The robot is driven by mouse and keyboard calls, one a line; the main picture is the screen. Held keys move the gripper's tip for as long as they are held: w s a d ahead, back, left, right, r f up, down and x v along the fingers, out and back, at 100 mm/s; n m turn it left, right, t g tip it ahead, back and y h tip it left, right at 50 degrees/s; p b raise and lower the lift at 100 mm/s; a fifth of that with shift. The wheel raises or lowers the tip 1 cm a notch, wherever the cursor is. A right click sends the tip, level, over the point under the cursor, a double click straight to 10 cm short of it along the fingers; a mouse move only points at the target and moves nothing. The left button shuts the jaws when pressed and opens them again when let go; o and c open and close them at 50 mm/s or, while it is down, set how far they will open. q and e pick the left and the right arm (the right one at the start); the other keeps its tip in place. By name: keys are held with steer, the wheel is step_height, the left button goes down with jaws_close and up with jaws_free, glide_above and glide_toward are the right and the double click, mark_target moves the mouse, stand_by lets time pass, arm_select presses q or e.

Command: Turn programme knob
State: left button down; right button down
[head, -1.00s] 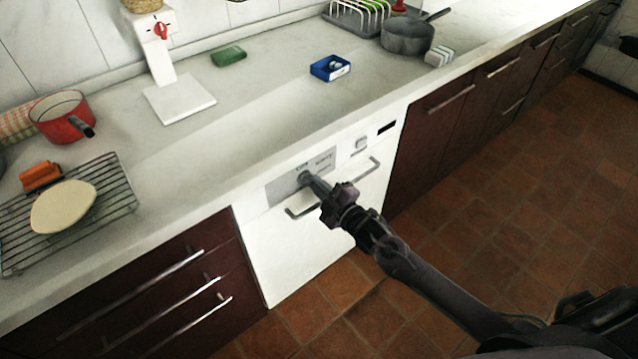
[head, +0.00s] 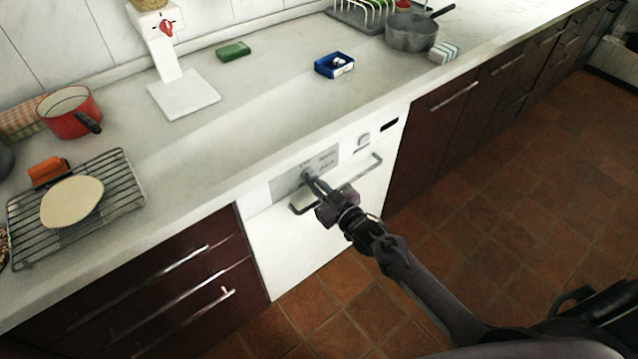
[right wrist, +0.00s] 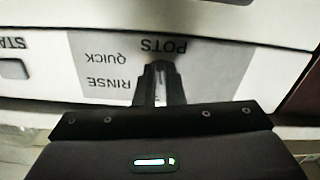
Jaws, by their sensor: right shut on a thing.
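The programme knob (head: 305,175) sits on the grey label panel (head: 285,187) at the left of the white dishwasher front (head: 288,240). My right gripper (head: 310,180) reaches it from the front and is shut on it. In the right wrist view the gripper fingers (right wrist: 156,85) meet in front of the panel, below the word POTS, and hide most of the knob. QUICK and RINSE are printed beside it, upside down in that view. Which word the knob points to cannot be told. My left gripper is not in view.
The dishwasher handle (head: 368,168) runs below the panel, close to my right gripper. A button (head: 364,140) and a dark display (head: 389,125) are further right. The counter above holds a blue box (head: 334,65), a red pan (head: 70,112) and a wire rack (head: 118,172).

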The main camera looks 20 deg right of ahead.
steer(key=shift+s+a+m, duration=0.1)
steer(key=shift+m, duration=0.8)
steer(key=shift+f, duration=0.1)
steer(key=c, duration=1.5)
jaws_free()
steer(key=v, duration=0.7)
steer(key=shift+s, duration=0.35)
